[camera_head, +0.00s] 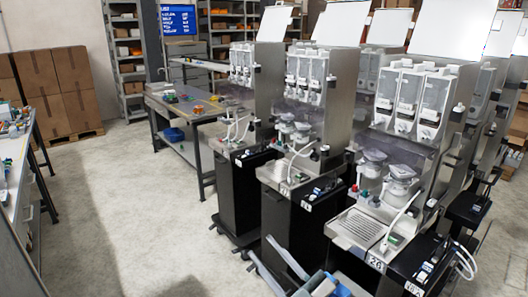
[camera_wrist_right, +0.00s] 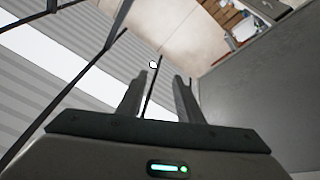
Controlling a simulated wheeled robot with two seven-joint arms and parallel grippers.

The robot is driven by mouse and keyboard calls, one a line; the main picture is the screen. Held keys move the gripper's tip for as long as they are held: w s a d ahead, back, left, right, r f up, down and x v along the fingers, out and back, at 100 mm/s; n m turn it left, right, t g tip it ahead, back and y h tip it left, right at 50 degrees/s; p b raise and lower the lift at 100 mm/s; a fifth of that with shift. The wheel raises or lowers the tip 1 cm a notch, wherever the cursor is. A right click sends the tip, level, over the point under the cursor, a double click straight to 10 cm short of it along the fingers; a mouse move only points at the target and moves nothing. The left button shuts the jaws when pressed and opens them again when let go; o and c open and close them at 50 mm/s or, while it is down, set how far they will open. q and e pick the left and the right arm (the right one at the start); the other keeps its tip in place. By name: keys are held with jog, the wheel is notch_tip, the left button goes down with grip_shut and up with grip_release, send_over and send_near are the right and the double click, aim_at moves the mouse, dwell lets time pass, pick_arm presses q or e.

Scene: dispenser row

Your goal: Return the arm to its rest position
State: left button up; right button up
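My right gripper shows in the head view (camera_head: 261,248) as two pale, slim fingers at the bottom, low in front of the black dispenser stands. It also shows in the right wrist view (camera_wrist_right: 162,77), where its two fingers stand apart with a clear gap. Nothing is held between them. A thin dark bar seen through the gap seems to lie behind the fingers. My left gripper is in neither view.
A row of dispenser machines (camera_head: 405,150) on black stands fills the right side. A workbench (camera_head: 180,105) stands behind, and another bench edge is at far left. Stacked cartons (camera_head: 55,85) stand at the back left. The floor (camera_head: 125,215) at left centre is clear.

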jog(key=s+d+f+m+g+h, duration=0.1)
jog(key=s+d+f+m+h, duration=0.4)
jog(key=d+f+h, duration=0.4)
jog(key=s+d+f+m+g+h, duration=0.2)
jog(key=d+f+m+h, duration=0.4)
jog(key=d+f+m, duration=0.3)
jog(key=s+d+f+g, duration=0.1)
jog(key=s+f+g, duration=0.2)
jog(key=s+f, duration=0.35)
jog(key=s+d+f+n+g, duration=0.1)
jog(key=s+f+g, duration=0.25)
jog(key=s, duration=0.65)
jog(key=s+d+f+g, duration=0.2)
jog(key=s+f+g, duration=0.2)
jog(key=s, duration=0.5)
notch_tip(320, 180, down, 34)
jog(key=s+b, duration=0.1)
jog(key=b, duration=0.4)
jog(key=s+d+f+g+b, duration=0.2)
jog(key=s+f+b, duration=0.3)
jog(key=s+f, duration=1.2)
notch_tip(320, 180, down, 4)
jog(key=shift+s+d+f+n, duration=0.15)
jog(key=shift+s+d+n, duration=0.15)
jog(key=shift+s+n, duration=0.1)
